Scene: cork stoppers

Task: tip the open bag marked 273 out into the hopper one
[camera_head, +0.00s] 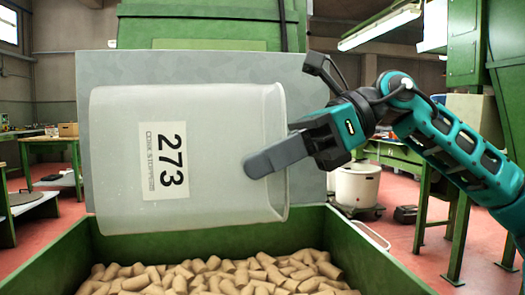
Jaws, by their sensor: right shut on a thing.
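The bag marked 273 (220,125) is a pale, translucent container in the head view. It lies on its side in the air, its printed label (163,160) turned a quarter turn, with its rim end to the right. No corks can be made out inside it. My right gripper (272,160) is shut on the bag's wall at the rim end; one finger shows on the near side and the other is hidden. Below is a green-walled hopper (375,262) with many loose corks (215,275) in it. No number shows on the hopper. My left gripper is out of view.
A grey panel (190,66) stands upright behind the bag, with green machinery (205,25) behind it. A green workbench (50,150) is at the left. A white round bin (357,185) stands on the red floor at the right, behind my right arm.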

